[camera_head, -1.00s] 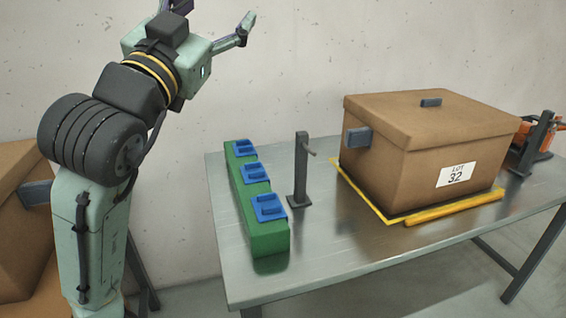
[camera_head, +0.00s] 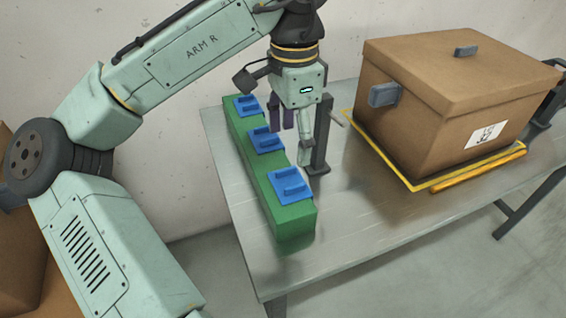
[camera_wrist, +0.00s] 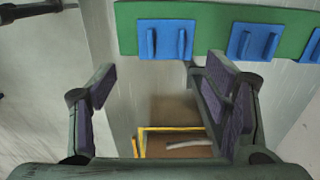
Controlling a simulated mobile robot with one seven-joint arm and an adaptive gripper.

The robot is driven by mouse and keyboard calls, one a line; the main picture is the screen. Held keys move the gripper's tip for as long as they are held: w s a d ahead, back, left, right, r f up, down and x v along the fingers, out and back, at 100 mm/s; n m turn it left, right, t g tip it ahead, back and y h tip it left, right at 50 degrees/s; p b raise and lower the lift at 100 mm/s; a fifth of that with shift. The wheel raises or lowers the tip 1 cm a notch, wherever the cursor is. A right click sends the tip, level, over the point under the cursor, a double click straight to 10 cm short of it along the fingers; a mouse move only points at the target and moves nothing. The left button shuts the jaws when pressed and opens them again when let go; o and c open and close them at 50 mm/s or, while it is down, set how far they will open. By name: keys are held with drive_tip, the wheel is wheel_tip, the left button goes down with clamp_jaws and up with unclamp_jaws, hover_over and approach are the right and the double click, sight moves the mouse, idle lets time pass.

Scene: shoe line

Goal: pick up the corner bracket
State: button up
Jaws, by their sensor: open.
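Three blue bracket-like pieces, each a flat plate with raised parts, sit in a row on a green block (camera_head: 295,226) on the metal table. They are the near piece (camera_head: 290,184), the middle piece (camera_head: 265,140) and the far piece (camera_head: 246,105). I cannot tell which one is the corner bracket. My gripper (camera_head: 291,140) points down just right of the row, with its fingers apart and nothing between them. In the wrist view my gripper (camera_wrist: 152,85) is spread wide, and one blue piece (camera_wrist: 166,39) lies beyond the gap between the fingers.
A dark post (camera_head: 321,140) with a side peg stands close beside my gripper. A lidded brown box (camera_head: 435,100) stands to the right inside a yellow outline (camera_head: 393,168). The near part of the table (camera_head: 365,225) is clear.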

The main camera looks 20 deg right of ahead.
hover_over(288, 184)
drive_tip(key=f, duration=0.5)
drive_tip(key=shift+s+f, duration=0.3)
drive_tip(key=shift+s, duration=0.1)
drive_tip(key=f, duration=0.1)
drive_tip(key=f+p, duration=0.1)
drive_tip(key=f, duration=0.3)
drive_tip(key=shift+w, duration=0.35)
drive_tip(key=c, duration=1.2)
